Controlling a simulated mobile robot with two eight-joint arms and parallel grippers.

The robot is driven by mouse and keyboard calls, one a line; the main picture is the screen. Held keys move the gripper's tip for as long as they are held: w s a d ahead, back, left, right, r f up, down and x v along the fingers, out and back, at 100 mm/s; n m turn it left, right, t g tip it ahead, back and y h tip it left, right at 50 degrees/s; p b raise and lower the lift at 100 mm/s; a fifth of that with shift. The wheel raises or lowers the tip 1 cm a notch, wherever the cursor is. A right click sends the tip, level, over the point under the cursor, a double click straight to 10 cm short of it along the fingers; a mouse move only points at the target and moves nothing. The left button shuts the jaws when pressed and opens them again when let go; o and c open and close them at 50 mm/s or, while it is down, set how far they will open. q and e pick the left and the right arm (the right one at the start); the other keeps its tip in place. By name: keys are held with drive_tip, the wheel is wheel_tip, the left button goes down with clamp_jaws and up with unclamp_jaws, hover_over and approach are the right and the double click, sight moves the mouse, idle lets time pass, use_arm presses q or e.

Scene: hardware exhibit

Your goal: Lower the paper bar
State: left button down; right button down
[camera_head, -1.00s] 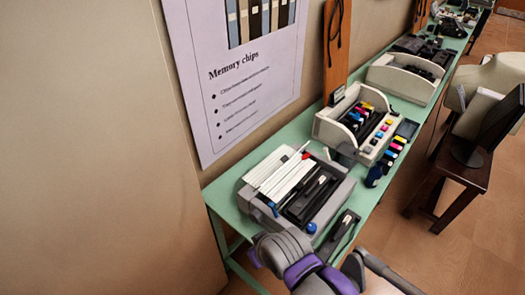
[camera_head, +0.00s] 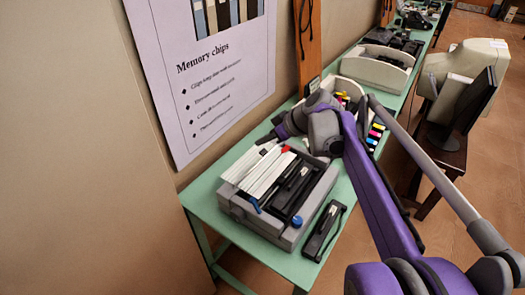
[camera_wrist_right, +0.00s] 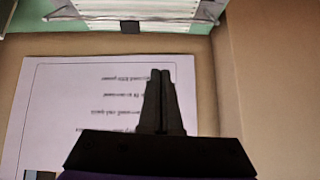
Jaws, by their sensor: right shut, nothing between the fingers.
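Red and blue ends show on the bars, and a blue knob is at the printer's near right corner. I cannot tell which piece is the paper bar. My right gripper (camera_head: 268,138) is beyond the printer's far edge by the wall, partly hidden by its own wrist. In the right wrist view its fingers (camera_wrist_right: 163,95) are together and empty. White strips of the printer (camera_wrist_right: 140,9) show at that view's top, apart from the fingers. My left gripper is out of view.
A "Memory chips" poster (camera_head: 208,75) hangs on the wall close to my right gripper. A black device (camera_head: 324,230) lies right of the printer. A colourful-keyed machine stands behind my wrist.

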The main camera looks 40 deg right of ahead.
drive_tip(key=shift+t, duration=0.4)
drive_tip(key=d, duration=0.1)
drive_tip(key=d+r, duration=0.1)
drive_tip(key=d, duration=0.1)
drive_tip(key=w+d, duration=0.1)
drive_tip(key=shift+d+r, duration=0.25)
hover_over(263, 151)
drive_tip(key=w+a, duration=0.1)
drive_tip(key=w, duration=0.2)
wheel_tip(263, 151, down, 6)
drive_tip(key=s+f, duration=0.1)
drive_tip(key=s+d+f, duration=0.1)
drive_tip(key=s, duration=0.1)
drive_tip(key=shift+f+b, duration=0.3)
drive_tip(key=shift+f, duration=0.05)
drive_tip(key=shift+w, duration=0.1)
